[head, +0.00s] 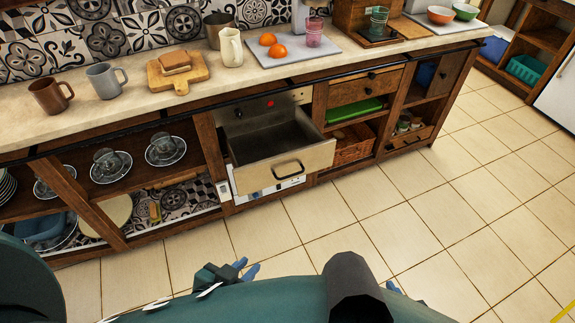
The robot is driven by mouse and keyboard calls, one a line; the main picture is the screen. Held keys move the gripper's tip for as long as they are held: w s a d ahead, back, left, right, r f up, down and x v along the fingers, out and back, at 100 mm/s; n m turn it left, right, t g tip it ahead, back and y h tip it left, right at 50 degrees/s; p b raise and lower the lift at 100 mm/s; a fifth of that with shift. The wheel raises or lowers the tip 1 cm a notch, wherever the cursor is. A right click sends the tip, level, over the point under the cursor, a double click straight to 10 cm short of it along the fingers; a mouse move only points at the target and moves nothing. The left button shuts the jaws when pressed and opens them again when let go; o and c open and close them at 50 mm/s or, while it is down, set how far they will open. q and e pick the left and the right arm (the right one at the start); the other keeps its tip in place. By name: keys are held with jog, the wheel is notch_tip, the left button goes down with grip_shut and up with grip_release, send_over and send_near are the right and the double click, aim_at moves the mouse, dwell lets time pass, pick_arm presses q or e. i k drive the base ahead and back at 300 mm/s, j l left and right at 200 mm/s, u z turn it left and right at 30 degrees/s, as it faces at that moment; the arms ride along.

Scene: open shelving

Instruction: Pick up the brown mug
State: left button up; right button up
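The brown mug (50,96) stands upright on the counter (130,115) at the far left of the head view, with its handle toward the right. A grey mug (103,81) stands just to its right. My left gripper (247,267) is low at the bottom middle, over the floor, well below and to the right of the brown mug. Its two blue fingertips are apart with nothing between them. Of my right gripper (393,287) only a blue tip shows; the rest is hidden behind my own body.
An open drawer (285,172) juts out from the counter front. A cutting board (177,78) with bread, a cream pitcher (230,47) and a grey tray (290,49) with oranges stand farther right. Shelves below hold dishes. The tiled floor (430,210) in front is clear.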

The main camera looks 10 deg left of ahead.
aim_at(46, 91)
jog(key=u, duration=1.8)
jog(key=i+j, duration=0.4)
jog(key=i, duration=0.25)
jog(key=l+z, duration=0.05)
